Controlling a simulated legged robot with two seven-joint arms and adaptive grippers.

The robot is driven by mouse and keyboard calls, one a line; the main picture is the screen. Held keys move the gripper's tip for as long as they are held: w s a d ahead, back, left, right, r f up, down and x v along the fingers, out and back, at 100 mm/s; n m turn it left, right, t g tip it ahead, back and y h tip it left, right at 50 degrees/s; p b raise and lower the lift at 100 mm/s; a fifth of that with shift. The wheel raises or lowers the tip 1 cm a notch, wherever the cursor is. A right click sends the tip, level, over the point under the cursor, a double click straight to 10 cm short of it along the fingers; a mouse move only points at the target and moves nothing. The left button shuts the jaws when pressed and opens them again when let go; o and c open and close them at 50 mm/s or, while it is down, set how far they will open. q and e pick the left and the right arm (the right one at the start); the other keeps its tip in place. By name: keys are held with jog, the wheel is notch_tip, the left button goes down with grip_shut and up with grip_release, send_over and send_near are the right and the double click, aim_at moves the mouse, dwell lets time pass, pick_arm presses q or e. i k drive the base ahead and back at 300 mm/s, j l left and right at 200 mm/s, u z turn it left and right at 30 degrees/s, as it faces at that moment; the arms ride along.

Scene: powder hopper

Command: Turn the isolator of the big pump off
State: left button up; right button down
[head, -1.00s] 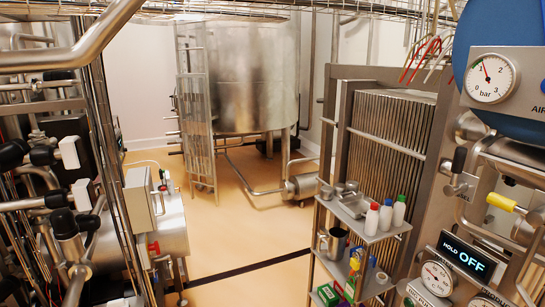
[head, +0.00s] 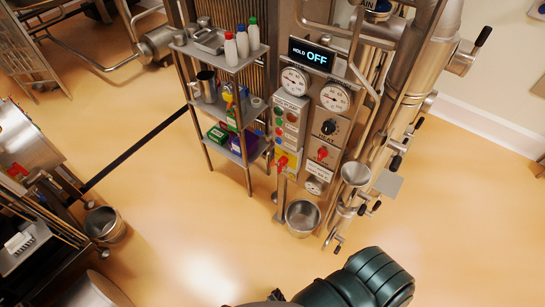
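A steel cylindrical machine (head: 28,142) is cut off by the left edge of the head view; it looks like the pump or motor body seen earlier. A small red part (head: 16,170) shows low on it; I cannot tell if this is its isolator. On the control panel in the middle, a red handle sits on a yellow plate (head: 288,160), and another red handle (head: 322,153) sits on a grey plate. I cannot read which machine either belongs to. Neither of my grippers is in view.
A shelf rack (head: 222,60) with bottles and boxes stands beside the panel. A display (head: 310,55) reads HOLD OFF. A steel bucket (head: 302,217) is below the panel. A dark green rounded form (head: 365,280) crosses the bottom edge. The orange floor (head: 170,225) between is clear.

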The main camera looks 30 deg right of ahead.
aim_at(284, 160)
jog(key=l+z, duration=0.15)
jog(key=z, duration=0.8)
